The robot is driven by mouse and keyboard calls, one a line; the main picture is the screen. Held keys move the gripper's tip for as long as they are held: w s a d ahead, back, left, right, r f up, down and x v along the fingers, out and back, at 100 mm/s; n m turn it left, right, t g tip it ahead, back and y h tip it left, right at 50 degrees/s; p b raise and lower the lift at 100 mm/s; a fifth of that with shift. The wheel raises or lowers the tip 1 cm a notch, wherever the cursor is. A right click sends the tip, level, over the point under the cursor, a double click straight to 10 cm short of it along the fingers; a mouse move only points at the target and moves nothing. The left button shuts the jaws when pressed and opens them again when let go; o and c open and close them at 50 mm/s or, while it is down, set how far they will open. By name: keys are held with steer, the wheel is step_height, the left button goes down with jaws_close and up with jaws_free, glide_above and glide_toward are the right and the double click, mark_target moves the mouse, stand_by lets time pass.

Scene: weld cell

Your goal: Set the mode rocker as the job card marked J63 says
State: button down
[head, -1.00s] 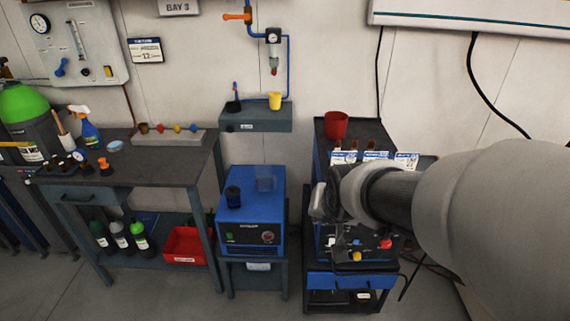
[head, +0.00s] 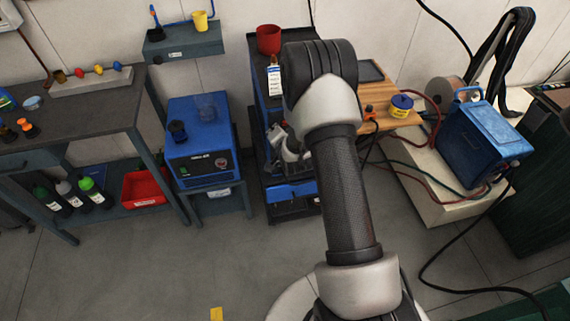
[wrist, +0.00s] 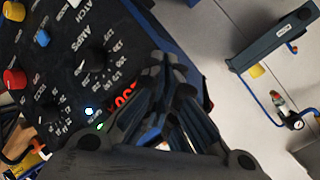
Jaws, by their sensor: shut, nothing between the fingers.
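My gripper (wrist: 170,68) is shut and empty in the wrist view, its fingers in front of the welder's dark control panel (wrist: 68,75). The panel shows an AMPS dial (wrist: 97,58), a blue knob (wrist: 42,38), a red knob (wrist: 14,79), a yellow knob (wrist: 14,11) and lit lamps (wrist: 89,111). Red display digits (wrist: 124,96) are partly hidden by the fingers. I cannot make out the mode rocker. In the head view my arm covers most of the welder (head: 262,120). One job card (head: 274,80) shows on top; its marking is too small to read.
A red cup (head: 269,39) stands on the welder. A blue box unit (head: 200,140) is to its left. The floor in front is mostly clear.

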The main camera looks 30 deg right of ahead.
steer(key=s+f+m+t+h, duration=0.1)
steer(key=s+f+m, duration=0.2)
steer(key=s+f, duration=0.3)
steer(key=s+d+f+m+t+p, duration=0.1)
steer(key=s+f+m, duration=0.3)
steer(key=f, duration=0.9)
steer(key=s+t, duration=0.1)
steer(key=s, duration=0.2)
steer(key=shift+s+f+t+h+p, duration=0.2)
steer(key=shift+t+h+p, duration=0.1)
steer(key=shift+h, duration=0.1)
steer(key=shift+w, duration=0.1)
steer(key=b+x, duration=0.5)
steer(key=x, duration=0.8)
steer(key=shift+w, duration=0.4)
steer(key=shift+d, duration=0.1)
